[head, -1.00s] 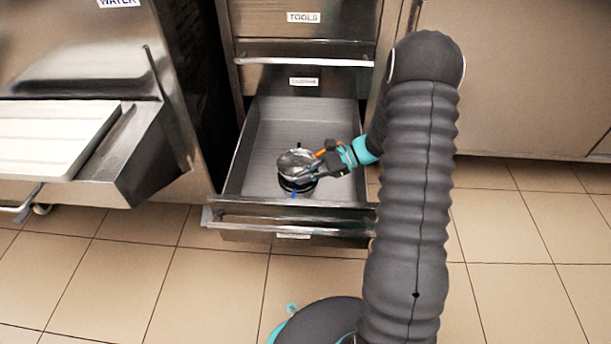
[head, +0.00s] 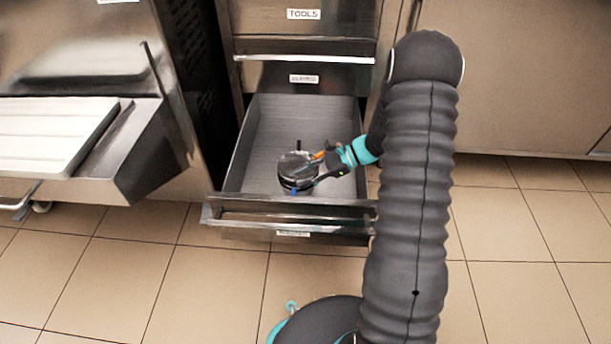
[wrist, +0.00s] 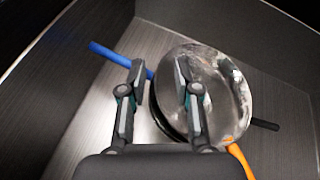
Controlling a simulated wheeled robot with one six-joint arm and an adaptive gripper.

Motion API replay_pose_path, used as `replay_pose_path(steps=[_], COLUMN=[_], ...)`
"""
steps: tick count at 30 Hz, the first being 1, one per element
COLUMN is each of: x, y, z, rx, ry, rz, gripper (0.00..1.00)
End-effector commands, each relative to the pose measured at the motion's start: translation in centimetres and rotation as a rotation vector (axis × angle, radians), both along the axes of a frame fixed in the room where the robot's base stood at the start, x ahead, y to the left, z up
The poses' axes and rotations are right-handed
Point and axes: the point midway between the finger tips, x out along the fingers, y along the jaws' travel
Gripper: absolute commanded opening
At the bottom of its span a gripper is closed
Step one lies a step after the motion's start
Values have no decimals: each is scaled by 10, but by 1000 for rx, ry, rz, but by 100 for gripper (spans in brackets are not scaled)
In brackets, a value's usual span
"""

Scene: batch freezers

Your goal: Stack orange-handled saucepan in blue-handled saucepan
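The orange-handled saucepan (wrist: 217,85) is a shiny metal pan on top of a stack in the open drawer; its orange handle (wrist: 240,160) points toward the lower right in the wrist view. The blue handle (wrist: 105,52) of the blue-handled saucepan sticks out from under it at upper left. The lower pan's body is mostly hidden, so how deeply the upper pan sits cannot be told. In the head view the stack (head: 296,166) looks close together. My gripper (wrist: 159,78) is open, its fingers apart on either side of the upper pan's rim, one inside and one outside.
A black handle (wrist: 264,124) also sticks out from the stack. The drawer (head: 262,122) has bare floor around the pans, with walls close by. The closed TOOLS drawer (head: 303,30) is above. A counter with a white tray (head: 50,135) stands at left.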

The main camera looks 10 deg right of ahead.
Motion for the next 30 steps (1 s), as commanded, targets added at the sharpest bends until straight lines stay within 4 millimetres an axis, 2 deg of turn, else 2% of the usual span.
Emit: replay_pose_path(steps=[4, 15, 21, 26, 30], x=[0, -6, -8, -10, -15], y=[-2, -71, -97, -106, -100], z=[16, 44, 56, 61, 76], rx=[-1, -1, -1, -3, -45], ry=[-1, -1, -2, -1, -25], rz=[-1, -3, -2, 2, 40], gripper=[32, 32, 32, 32, 32])
